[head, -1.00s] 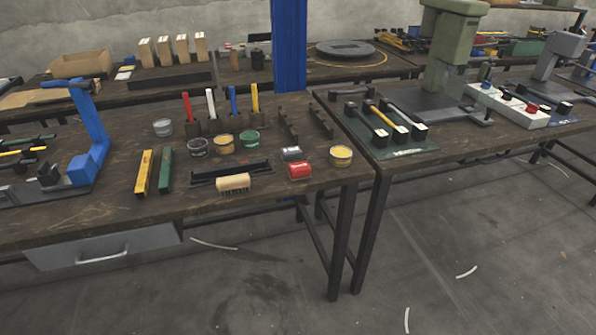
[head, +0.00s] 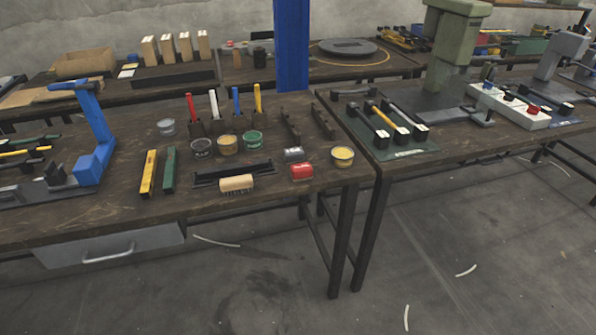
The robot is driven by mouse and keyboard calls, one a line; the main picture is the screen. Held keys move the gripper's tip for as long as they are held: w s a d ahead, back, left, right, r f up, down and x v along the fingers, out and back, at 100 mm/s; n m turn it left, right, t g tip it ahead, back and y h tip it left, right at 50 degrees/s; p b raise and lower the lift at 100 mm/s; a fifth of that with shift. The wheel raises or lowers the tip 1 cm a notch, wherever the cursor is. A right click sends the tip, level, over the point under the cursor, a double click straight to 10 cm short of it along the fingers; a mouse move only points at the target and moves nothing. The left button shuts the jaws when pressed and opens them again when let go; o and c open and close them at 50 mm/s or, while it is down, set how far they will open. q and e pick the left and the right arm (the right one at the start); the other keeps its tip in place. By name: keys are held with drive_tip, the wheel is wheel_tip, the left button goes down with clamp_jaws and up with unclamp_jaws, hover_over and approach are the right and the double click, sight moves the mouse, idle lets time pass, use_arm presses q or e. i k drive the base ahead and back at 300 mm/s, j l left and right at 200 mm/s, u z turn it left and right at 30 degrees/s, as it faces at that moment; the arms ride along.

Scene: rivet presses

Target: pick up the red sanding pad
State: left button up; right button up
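The red sanding pad (head: 302,172) appears to be the small red block with a pale marking near the front right part of the left workbench. It lies in front of a small grey cylinder (head: 293,154) and left of a can with a yellow top (head: 343,156). A tan brush (head: 236,184) lies to its left. Nothing covers the red block. Neither of my grippers is in view.
The left workbench (head: 110,212) holds yellow and green bars, open cans, coloured handles and a blue press (head: 92,140). A dark tray (head: 232,172) lies behind the brush. A second bench with a green press (head: 452,50) stands right. Open floor (head: 440,250) lies in front.

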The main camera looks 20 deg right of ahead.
sight(299, 173)
drive_tip(key=i+l+u, duration=0.1)
drive_tip(key=l+u, duration=0.15)
drive_tip(key=u, duration=0.2)
drive_tip(key=l+u, duration=0.25)
drive_tip(key=u, duration=0.2)
drive_tip(key=l+u, duration=0.4)
drive_tip(key=j, duration=0.1)
